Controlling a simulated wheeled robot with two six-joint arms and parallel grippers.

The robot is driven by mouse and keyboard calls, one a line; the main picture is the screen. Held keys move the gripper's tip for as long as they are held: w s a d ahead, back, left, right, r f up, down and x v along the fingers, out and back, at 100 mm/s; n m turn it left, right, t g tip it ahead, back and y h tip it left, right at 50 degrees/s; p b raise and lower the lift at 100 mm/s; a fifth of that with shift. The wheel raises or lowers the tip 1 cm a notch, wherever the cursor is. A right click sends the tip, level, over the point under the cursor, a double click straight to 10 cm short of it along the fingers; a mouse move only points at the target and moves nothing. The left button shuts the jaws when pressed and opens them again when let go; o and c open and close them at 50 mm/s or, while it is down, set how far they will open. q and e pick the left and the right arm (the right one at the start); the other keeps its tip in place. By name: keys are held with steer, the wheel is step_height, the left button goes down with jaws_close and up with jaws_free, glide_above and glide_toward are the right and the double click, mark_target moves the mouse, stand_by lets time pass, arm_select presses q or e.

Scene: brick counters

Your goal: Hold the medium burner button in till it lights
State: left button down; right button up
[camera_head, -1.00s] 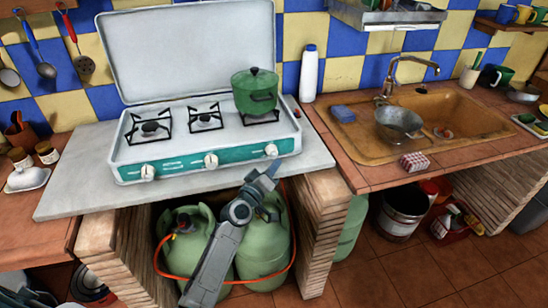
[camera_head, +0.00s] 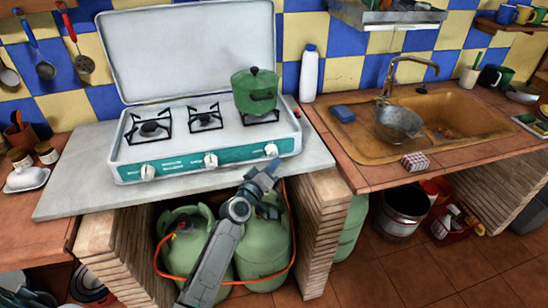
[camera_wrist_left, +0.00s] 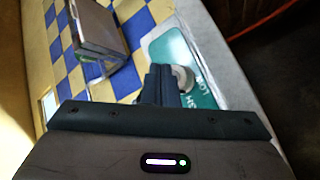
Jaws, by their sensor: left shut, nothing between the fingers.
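The white stove (camera_head: 190,135) has a teal front panel with a left knob (camera_head: 148,172), a middle knob (camera_head: 211,160) and a right knob (camera_head: 271,150). I cannot tell from the labels which is the medium burner's. My left gripper (camera_head: 273,165) is shut and empty, just below the right knob. In the left wrist view the closed fingers (camera_wrist_left: 160,80) are beside a pale round knob (camera_wrist_left: 184,78) on the teal panel; whether they touch it is unclear. A green pot (camera_head: 255,92) covers the right burner. No flame shows. My right gripper is not in view.
Green gas bottles (camera_head: 262,245) with an orange hose stand under the grey stove slab (camera_head: 75,190), behind my left arm. A brick pillar (camera_head: 318,225) is close on the right. A white bottle (camera_head: 309,75) stands beside the stove.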

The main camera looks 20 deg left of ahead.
arm_select(q)
steer(key=shift+w+a, duration=0.25)
steer(key=shift+w, duration=0.1)
stand_by(0.4)
steer(key=shift+s, duration=0.1)
stand_by(1.6)
steer(key=shift+s+d, duration=0.45)
steer(key=shift+s, duration=0.15)
steer(key=s+d, duration=0.1)
steer(key=s, duration=0.1)
steer(key=s+d, duration=0.1)
steer(key=s, duration=0.1)
steer(key=shift+d, duration=0.4)
stand_by(0.3)
